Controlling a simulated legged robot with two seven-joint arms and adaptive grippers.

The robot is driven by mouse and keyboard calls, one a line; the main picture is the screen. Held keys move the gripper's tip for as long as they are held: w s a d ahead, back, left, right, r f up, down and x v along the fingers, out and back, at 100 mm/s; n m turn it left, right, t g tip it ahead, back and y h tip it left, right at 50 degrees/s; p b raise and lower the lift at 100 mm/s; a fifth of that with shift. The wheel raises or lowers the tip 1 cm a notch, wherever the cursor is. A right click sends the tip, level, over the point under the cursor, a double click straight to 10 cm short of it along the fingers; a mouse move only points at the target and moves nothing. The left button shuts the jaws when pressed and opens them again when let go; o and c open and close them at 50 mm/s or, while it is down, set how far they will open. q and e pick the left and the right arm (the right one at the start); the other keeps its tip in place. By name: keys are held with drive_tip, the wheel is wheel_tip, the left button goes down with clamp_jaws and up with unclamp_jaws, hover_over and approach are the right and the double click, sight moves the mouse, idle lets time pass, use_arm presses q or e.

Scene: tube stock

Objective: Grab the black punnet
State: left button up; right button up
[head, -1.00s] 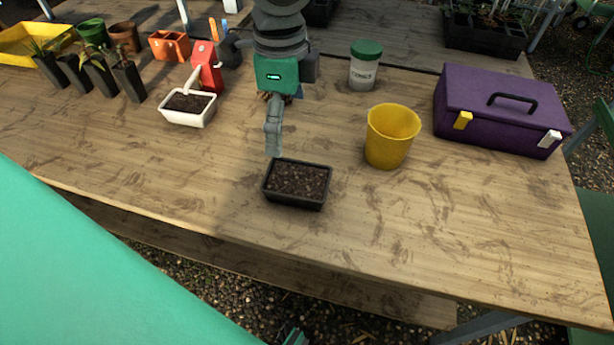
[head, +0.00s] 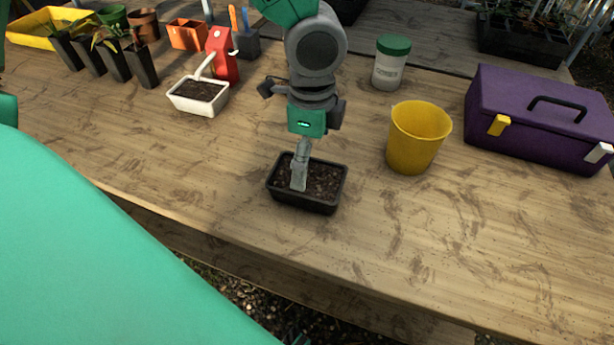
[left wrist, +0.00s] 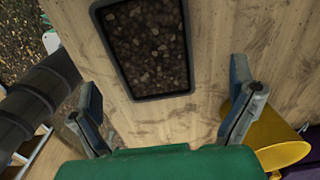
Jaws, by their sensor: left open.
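The black punnet (head: 301,203) is a small rectangular tray of dark soil, upright on the wooden bench near its front edge. In the left wrist view the punnet (left wrist: 162,95) lies ahead, partly cut off by the top edge. My left gripper (head: 299,186) comes down from the top, and its grey finger overlaps the punnet's left part in the head view. In the left wrist view its two fingers stand wide apart and empty, with the punnet between their lines. I cannot tell whether a finger touches it. My right gripper is not in view.
A yellow pot (head: 417,140) stands close to the punnet's right. A white tray (head: 197,105) of soil, a red object (head: 222,57) and dark plant pots (head: 115,60) are at left. A green-lidded jar (head: 391,65) and purple toolbox (head: 540,115) stand behind. The bench front right is clear.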

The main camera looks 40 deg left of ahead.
sight(308, 176)
use_arm(q)
drive_tip(key=shift+s+d+f, duration=0.1)
drive_tip(key=shift+f, duration=0.2)
drive_tip(key=f+b, duration=0.1)
drive_tip(key=f, duration=0.1)
drive_tip(key=s+f, duration=0.1)
drive_tip(key=shift+f+b, duration=0.35)
drive_tip(key=shift+w+f, duration=0.15)
drive_tip(key=shift+f, duration=0.35)
drive_tip(key=shift+a, duration=0.25)
drive_tip(key=c, duration=1.4)
drive_tip(key=shift+d+r, duration=0.1)
drive_tip(key=shift+d, duration=0.05)
